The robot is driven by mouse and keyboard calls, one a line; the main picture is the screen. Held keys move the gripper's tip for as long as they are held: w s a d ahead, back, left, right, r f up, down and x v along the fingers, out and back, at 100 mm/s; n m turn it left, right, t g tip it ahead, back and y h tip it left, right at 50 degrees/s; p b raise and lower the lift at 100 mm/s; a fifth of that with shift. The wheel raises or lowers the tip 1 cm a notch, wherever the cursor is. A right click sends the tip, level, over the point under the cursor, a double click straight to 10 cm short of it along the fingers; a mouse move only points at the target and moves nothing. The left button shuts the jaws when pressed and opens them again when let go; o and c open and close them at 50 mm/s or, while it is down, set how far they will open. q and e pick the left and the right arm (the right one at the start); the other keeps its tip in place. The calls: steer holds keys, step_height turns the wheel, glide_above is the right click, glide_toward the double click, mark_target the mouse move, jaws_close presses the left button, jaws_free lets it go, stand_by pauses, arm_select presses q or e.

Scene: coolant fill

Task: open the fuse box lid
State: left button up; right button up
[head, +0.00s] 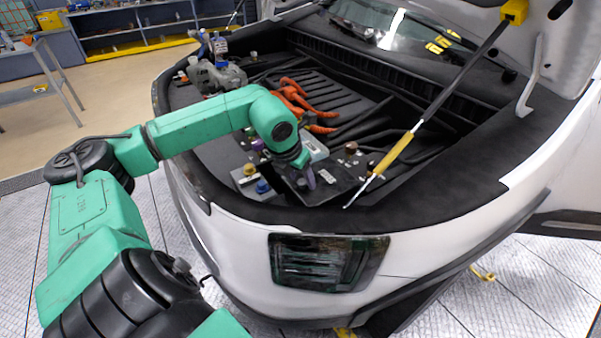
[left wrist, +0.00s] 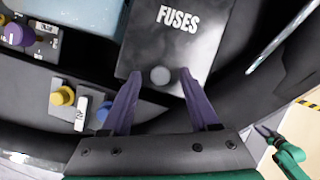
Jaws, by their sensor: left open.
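The fuse box lid (left wrist: 150,40) is a dark panel with white FUSES lettering and a round grey knob (left wrist: 160,76) near its front edge. It looks shut. In the head view the lid (head: 338,186) lies at the front of the engine bay, partly behind my arm. My left gripper (left wrist: 158,84) is open, its two purple fingers at either side of the knob; contact cannot be told. In the head view my left gripper (head: 308,178) points down over the lid. My right gripper (left wrist: 266,132) shows small at the left wrist view's lower right; its jaws are unclear.
A yellow cap (left wrist: 63,97) and a blue cap (head: 262,186) sit left of the lid. A prop rod (head: 395,152) with a yellow grip stands just right of the lid. Orange cables (head: 292,95) lie behind. The raised hood (head: 560,50) is at upper right.

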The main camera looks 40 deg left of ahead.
arm_select(q)
jaws_close()
stand_by(1.5)
